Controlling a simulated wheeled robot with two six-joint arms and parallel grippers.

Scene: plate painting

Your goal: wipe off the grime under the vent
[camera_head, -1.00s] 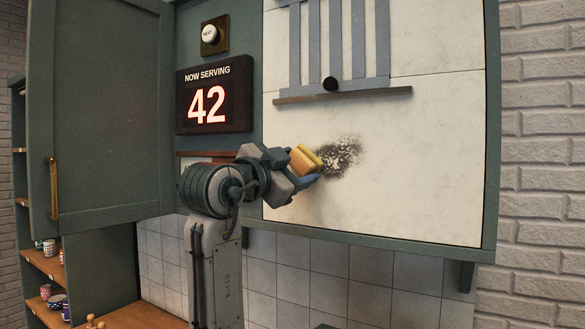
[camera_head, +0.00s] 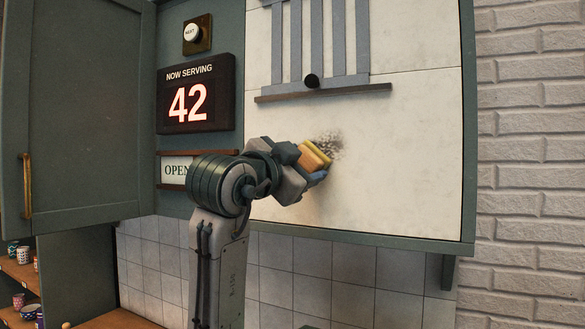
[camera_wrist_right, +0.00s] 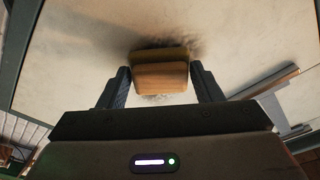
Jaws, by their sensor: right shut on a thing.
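The grime (camera_head: 329,143) is a dark speckled smudge on the cream panel below the vent (camera_head: 320,45). Part of it is hidden behind the sponge. I cannot tell how firmly the sponge touches the panel. My left gripper is not in view.
A "NOW SERVING 42" display (camera_head: 196,93) and an OPEN sign (camera_head: 175,169) are to the left. The panel's lower right (camera_head: 410,190) is clear.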

